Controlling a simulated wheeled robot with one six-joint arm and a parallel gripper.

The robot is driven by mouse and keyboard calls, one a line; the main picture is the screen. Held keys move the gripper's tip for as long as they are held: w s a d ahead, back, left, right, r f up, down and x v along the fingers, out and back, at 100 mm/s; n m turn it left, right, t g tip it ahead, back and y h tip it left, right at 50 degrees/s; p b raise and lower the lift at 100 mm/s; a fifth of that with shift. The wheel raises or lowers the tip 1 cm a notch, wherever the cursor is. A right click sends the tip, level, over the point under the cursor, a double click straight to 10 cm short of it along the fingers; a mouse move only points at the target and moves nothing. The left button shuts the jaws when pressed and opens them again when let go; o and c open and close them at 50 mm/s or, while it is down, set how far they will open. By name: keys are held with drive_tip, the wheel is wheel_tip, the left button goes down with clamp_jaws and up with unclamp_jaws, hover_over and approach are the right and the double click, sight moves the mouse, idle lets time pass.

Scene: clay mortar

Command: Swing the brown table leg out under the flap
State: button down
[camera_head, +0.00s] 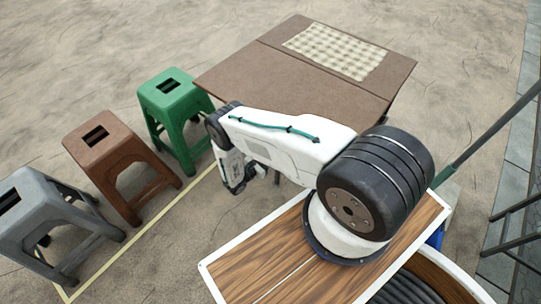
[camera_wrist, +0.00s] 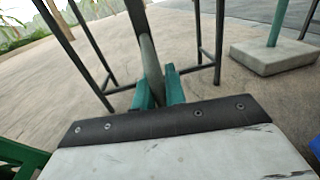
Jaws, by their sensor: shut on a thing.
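The brown table (camera_head: 345,75) stands in the upper middle of the head view, with a seam across its top. The flap (camera_head: 270,85) is the part on the near side of that seam and looks about level with the rest. In the wrist view my gripper (camera_wrist: 160,91) has its two teal fingers shut on an upright post, the table leg (camera_wrist: 150,60), which looks grey to dark here rather than brown. In the head view my arm reaches to the flap's near edge; the fingertips and the leg are hidden or too small to make out there.
A green stool (camera_head: 177,107), a brown stool (camera_head: 115,160) and a grey stool (camera_head: 50,222) stand in a row at left. A checked cloth (camera_head: 335,50) lies on the table. The wrist view shows dark metal frames (camera_wrist: 78,50) and a concrete base (camera_wrist: 275,57) beyond.

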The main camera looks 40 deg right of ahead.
drive_tip(key=c, duration=1.5)
unclamp_jaws()
drive_tip(key=shift+o, duration=0.2)
drive_tip(key=shift+a, duration=0.1)
drive_tip(key=s+a, duration=0.1)
drive_tip(key=a, duration=0.6)
drive_tip(key=shift+a, duration=0.35)
